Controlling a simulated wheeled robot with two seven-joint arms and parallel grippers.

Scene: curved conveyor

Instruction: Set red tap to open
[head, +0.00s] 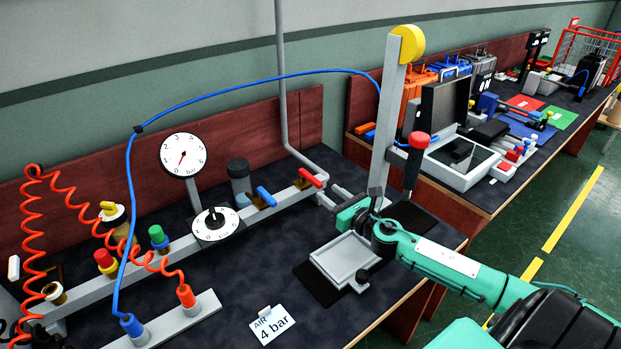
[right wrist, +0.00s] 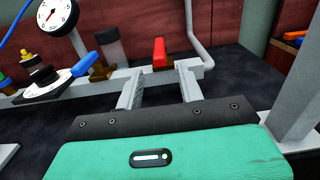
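The red tap (head: 311,178) sits at the right end of the grey pipe (head: 175,245) on the bench. Its handle lies across the pipe in the head view. In the right wrist view the red tap (right wrist: 159,52) shows just beyond and between my fingertips. My right gripper (head: 331,195) is open in front of the tap, with its fingers pointing at it. The gap between the fingers (right wrist: 158,88) looks empty, and I see no contact with the handle. My left gripper is not in view.
A blue tap (head: 265,196) is on the same pipe, left of the red one. A dial gauge (head: 182,156) stands further left. A grey post (head: 388,125) with a red-knobbed lever (head: 419,140) rises beside my right arm. A grey tray (head: 347,259) lies below the gripper.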

